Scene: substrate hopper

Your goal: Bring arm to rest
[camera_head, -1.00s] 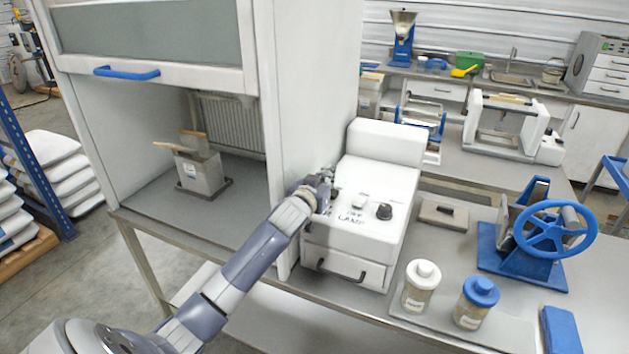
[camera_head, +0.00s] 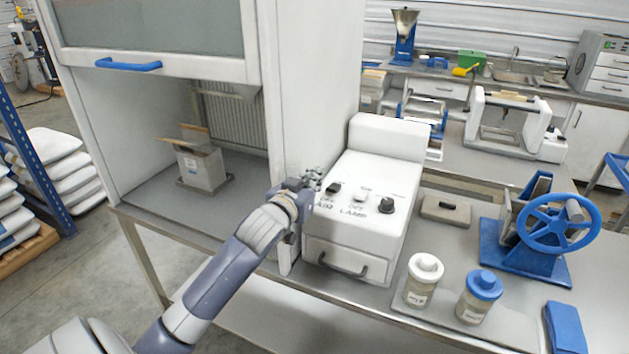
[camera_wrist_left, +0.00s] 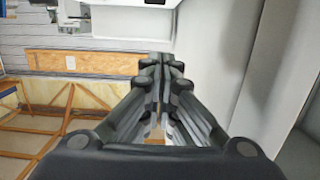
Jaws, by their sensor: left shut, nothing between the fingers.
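My left gripper (camera_head: 310,181) is near the left edge of the white lamp box (camera_head: 376,178), just in front of the cabinet's right side wall (camera_head: 308,85). Its fingers look small there and seem apart from the box's switches, though the exact gap is hard to tell. In the left wrist view the fingers (camera_wrist_left: 163,75) are shut together with nothing between them. My left arm comes in from the bottom left. My right gripper does not show.
The cabinet sash with its blue handle (camera_head: 129,63) is raised over a grey box (camera_head: 202,166). A blue hand-wheel device (camera_head: 545,235), two jars, one white-capped (camera_head: 424,279) and one blue-capped (camera_head: 480,297), and a small grey block (camera_head: 445,209) stand on the right bench.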

